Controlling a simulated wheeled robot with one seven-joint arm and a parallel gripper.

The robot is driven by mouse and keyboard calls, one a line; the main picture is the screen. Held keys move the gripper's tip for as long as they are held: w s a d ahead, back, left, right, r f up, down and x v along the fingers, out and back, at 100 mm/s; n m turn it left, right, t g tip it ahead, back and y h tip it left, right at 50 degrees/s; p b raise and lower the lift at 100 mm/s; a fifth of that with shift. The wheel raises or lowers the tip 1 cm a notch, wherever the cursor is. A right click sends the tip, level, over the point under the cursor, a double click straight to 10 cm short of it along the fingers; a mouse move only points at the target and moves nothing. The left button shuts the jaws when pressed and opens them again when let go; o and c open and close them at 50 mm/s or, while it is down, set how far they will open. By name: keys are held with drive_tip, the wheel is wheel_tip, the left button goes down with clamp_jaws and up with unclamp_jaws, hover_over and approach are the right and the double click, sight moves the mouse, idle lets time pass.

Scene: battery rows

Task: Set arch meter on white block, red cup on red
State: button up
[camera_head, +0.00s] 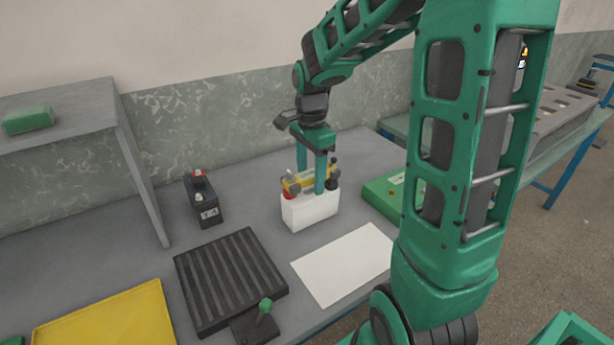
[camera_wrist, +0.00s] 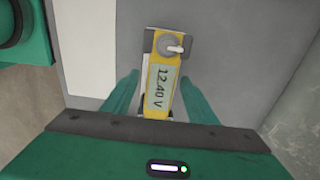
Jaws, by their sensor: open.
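The white block (camera_head: 310,211) stands upright on the grey bench in the head view. The yellow arch meter (camera_head: 296,183) lies across its top, with a dark cup (camera_head: 332,184) at its right end. Red (camera_head: 289,195) shows at the left end; I cannot tell cup from terminal there. In the wrist view the meter (camera_wrist: 163,90) reads 12.40 V and has a grey knob at one end. My gripper (camera_head: 311,181) is open, its fingers low on either side of the meter; the wrist view (camera_wrist: 160,80) shows gaps beside it. The cup seating is hidden.
A black battery (camera_head: 204,204) with a red terminal stands left. A green case (camera_head: 385,195) is right, a grey shelf (camera_head: 139,165) left.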

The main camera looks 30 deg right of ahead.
sight(310, 173)
wheel_tip(310, 173, up, 11)
drive_tip(key=shift+w+f, duration=0.1)
drive_tip(key=shift+f, duration=0.05)
idle(0.4)
idle(0.4)
drive_tip(key=s+d+f+n, duration=0.1)
drive_tip(key=s+n, duration=0.3)
drive_tip(key=s, duration=0.4)
drive_tip(key=s+d+f+n, duration=0.1)
drive_tip(key=s+f+n, duration=0.2)
drive_tip(key=s, duration=0.5)
drive_tip(key=s+d+f+n, duration=0.1)
drive_tip(key=s+f+n, duration=0.3)
drive_tip(key=s, duration=0.5)
drive_tip(key=shift+d+n, duration=0.3)
drive_tip(key=shift+d, duration=0.05)
drive_tip(key=shift+w+f, duration=0.2)
drive_tip(key=shift+w, duration=0.4)
